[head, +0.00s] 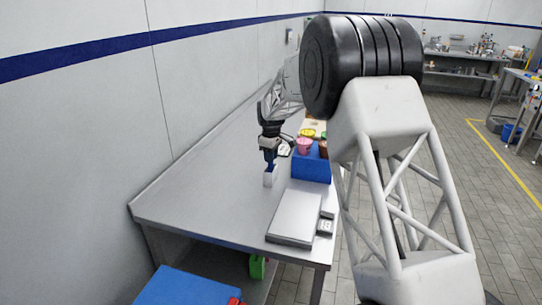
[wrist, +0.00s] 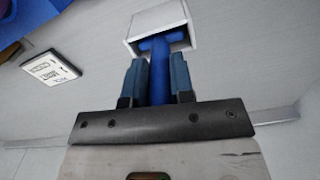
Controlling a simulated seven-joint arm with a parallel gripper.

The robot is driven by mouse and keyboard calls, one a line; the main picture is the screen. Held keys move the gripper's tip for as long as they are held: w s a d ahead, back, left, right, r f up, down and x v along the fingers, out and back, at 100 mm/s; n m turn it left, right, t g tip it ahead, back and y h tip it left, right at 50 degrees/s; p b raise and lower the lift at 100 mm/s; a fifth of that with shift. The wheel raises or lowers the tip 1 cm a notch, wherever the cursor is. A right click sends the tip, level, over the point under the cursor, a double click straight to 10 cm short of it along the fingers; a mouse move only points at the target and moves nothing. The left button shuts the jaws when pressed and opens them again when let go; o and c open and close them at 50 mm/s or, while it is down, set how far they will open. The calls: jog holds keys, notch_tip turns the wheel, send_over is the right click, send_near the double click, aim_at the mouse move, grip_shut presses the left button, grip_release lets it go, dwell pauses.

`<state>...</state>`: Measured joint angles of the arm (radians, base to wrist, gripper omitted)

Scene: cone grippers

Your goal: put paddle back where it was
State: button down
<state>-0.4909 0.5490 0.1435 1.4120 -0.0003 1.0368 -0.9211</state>
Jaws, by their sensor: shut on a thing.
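My gripper (head: 269,158) is above the back part of the steel table, pointing down. In the wrist view its two dark blue fingers (wrist: 156,74) are shut on the blue paddle (wrist: 160,72), whose handle runs between them. The white box also stands on the table directly under my gripper in the head view (head: 269,179). The paddle's tip is at the box mouth; how deep it reaches inside I cannot tell.
A flat scale (head: 295,219) lies nearer on the steel table (head: 215,205). A small white label card (wrist: 50,67) lies near the box. The table's left part is clear.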

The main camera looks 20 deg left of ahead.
jog(key=shift+f, duration=0.55)
dwell(0.5)
jog(key=c, duration=0.9)
grip_release()
jog(key=shift+r, duration=3.9)
